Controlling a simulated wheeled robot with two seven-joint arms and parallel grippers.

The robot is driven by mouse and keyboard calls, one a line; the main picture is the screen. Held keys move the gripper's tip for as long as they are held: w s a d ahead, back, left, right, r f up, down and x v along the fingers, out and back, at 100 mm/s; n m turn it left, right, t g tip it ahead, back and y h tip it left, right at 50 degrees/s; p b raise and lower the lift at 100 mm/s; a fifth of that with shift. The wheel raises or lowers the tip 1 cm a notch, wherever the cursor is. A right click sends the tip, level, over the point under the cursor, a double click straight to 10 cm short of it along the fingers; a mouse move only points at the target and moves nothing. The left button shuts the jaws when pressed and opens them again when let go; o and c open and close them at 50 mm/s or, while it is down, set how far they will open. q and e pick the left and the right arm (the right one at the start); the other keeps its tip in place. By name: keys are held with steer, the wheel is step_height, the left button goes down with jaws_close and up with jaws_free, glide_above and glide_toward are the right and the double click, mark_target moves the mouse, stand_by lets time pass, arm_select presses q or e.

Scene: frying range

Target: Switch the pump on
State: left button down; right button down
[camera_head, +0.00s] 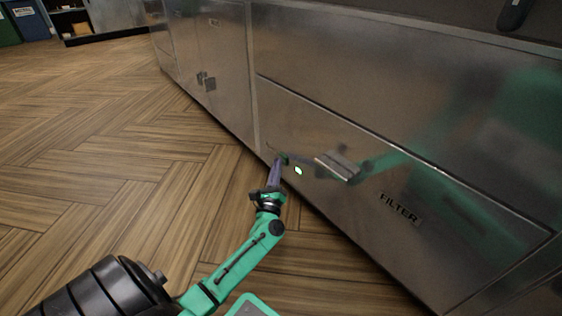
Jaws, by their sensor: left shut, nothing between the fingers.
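A steel cabinet front carries a panel labelled FILTER (400,208). A small light (298,170) glows whitish green low at the panel's left end. My left gripper (279,163) is shut and empty, with its purple fingers pointing at the panel just left of the light. A small dark green shape shows at the fingertips; I cannot tell whether it is a pump switch or a reflection. I cannot tell whether the fingertips touch the panel. My right gripper is out of view.
The wooden floor (110,150) left of the cabinet is clear. The steel mirrors my arm.

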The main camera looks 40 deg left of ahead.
arm_select(q)
steer(key=shift+s, duration=0.1)
steer(key=shift+s+a, duration=0.1)
steer(key=shift+s, duration=0.2)
steer(key=s+a, duration=0.1)
steer(key=s, duration=0.4)
steer(key=shift+s+a+p, duration=0.35)
steer(key=shift+s+p, duration=0.05)
